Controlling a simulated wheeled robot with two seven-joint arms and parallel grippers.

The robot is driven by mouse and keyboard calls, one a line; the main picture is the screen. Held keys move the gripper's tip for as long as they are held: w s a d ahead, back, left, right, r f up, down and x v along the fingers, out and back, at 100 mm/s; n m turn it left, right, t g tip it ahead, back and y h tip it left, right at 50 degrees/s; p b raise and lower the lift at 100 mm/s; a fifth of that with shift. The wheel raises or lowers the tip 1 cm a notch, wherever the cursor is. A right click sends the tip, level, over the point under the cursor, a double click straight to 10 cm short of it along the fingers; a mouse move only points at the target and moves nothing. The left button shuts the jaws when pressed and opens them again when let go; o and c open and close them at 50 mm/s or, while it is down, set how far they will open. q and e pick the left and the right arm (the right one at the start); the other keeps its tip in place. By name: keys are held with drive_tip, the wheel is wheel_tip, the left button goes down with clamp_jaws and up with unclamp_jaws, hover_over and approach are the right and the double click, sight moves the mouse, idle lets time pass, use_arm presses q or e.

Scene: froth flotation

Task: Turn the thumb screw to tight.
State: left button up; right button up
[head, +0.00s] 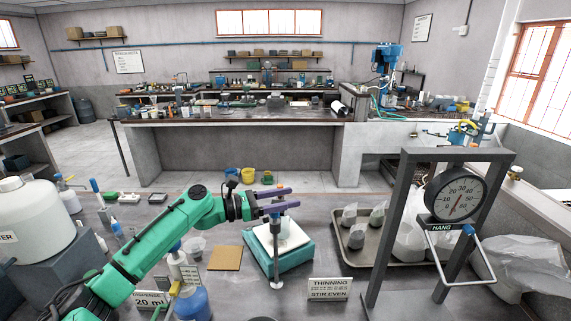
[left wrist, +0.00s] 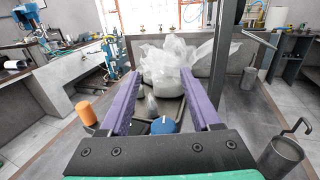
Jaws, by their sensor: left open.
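My left gripper (head: 278,200) is open, its two purple fingers pointing right above the teal balance. In the left wrist view its fingers (left wrist: 163,100) are spread apart. A blue knob with a pale mark on top (left wrist: 164,125), which looks like the thumb screw, shows between and beyond the finger bases; I see no contact with either finger. In the head view a small blue part (head: 275,216) shows just under the fingers, at the top of a thin metal rod (head: 276,262). The fingers partly hide it. My right gripper is not in view.
The teal balance (head: 296,259) stands behind the rod. A tray (head: 346,262) holds bags. An orange cylinder (left wrist: 87,112) and a metal cup (left wrist: 280,158) flank the wrist view.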

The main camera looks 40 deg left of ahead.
use_arm(q)
wheel_tip(320, 180, up, 16)
drive_tip(key=b, duration=0.3)
